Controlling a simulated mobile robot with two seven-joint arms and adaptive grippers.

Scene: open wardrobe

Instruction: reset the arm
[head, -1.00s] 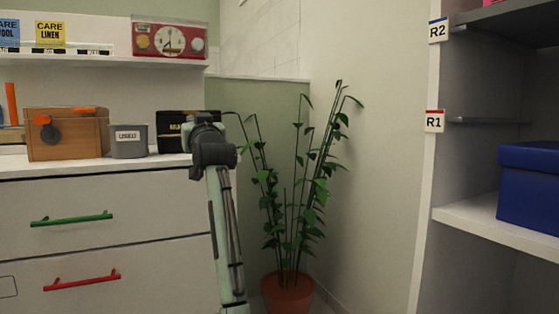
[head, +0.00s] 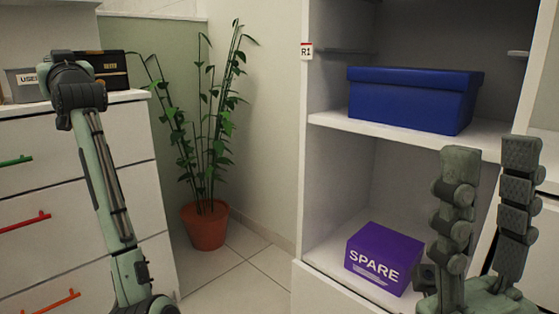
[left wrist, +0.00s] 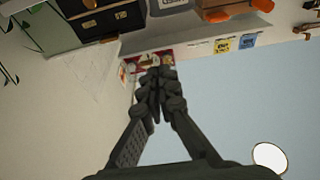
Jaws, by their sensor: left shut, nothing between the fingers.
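My right gripper (head: 490,156) is at the lower right of the head view. Its two fingers point up and stand apart with nothing between them, in front of the wardrobe's right side. My left gripper (left wrist: 157,76) shows in the left wrist view with its fingertips together and empty. That view is upside down, with the shelf and drawer top seen beyond the fingers. In the head view my left arm rises at the left in front of the drawers; its fingers cannot be made out there.
The open wardrobe holds a blue lidded box (head: 412,100) on a shelf and a purple SPARE box (head: 384,258) below. A potted plant (head: 206,226) stands in the corner. White drawers (head: 38,206) are at the left. Tiled floor is clear beside the plant.

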